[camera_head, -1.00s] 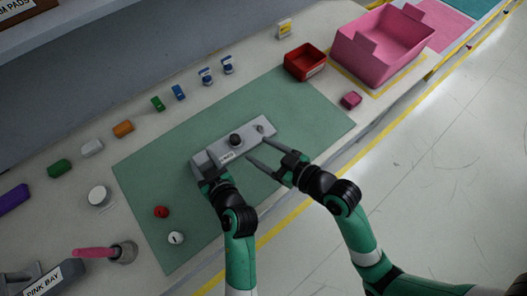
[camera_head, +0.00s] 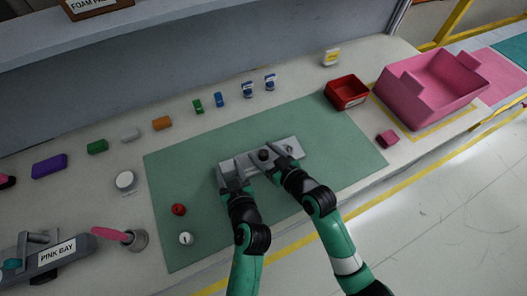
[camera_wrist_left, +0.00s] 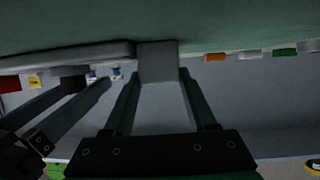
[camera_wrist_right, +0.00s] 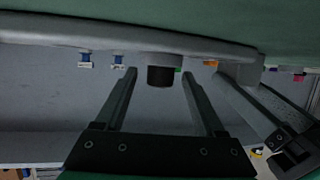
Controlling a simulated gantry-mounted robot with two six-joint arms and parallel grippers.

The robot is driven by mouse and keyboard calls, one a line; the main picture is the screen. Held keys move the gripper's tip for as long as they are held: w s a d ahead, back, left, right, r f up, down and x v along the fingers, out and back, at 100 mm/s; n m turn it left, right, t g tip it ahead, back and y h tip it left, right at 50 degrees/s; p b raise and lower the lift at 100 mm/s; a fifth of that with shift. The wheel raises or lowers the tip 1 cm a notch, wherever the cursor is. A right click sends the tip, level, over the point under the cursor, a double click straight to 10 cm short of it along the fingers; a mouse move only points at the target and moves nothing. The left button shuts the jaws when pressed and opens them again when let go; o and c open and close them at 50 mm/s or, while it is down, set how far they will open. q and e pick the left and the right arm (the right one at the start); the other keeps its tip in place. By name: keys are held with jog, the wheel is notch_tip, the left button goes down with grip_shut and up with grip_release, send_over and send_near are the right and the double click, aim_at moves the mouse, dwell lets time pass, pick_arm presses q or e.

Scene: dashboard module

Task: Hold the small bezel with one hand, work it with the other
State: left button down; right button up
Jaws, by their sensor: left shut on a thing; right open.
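The small bezel is a grey plate (camera_head: 240,163) lying on the green mat (camera_head: 335,150), with a black knob (camera_head: 263,155) near its middle and a smaller dark knob (camera_head: 289,149) towards its right end. My left gripper (camera_head: 228,180) is shut on the bezel's left end; the grey end block (camera_wrist_left: 157,62) shows between its fingers in the left wrist view. My right gripper (camera_head: 272,163) is open at the black knob. In the right wrist view the knob (camera_wrist_right: 160,77) appears between the spread fingertips (camera_wrist_right: 160,72), with a gap on each side.
A red cap (camera_head: 179,209) and a white round dial (camera_head: 186,239) lie on the mat's left. A red tray (camera_head: 347,105), a pink bin (camera_head: 398,101) and a pink block (camera_head: 388,138) are at right. Several coloured blocks line the back. The mat's right side is clear.

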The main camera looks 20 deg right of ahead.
aim_at(263, 153)
jog(key=shift+w, duration=0.1)
grip_shut()
dwell(0.3)
jog(key=shift+r, duration=3)
pick_arm(q)
jog(key=shift+c, duration=0.6)
grip_release()
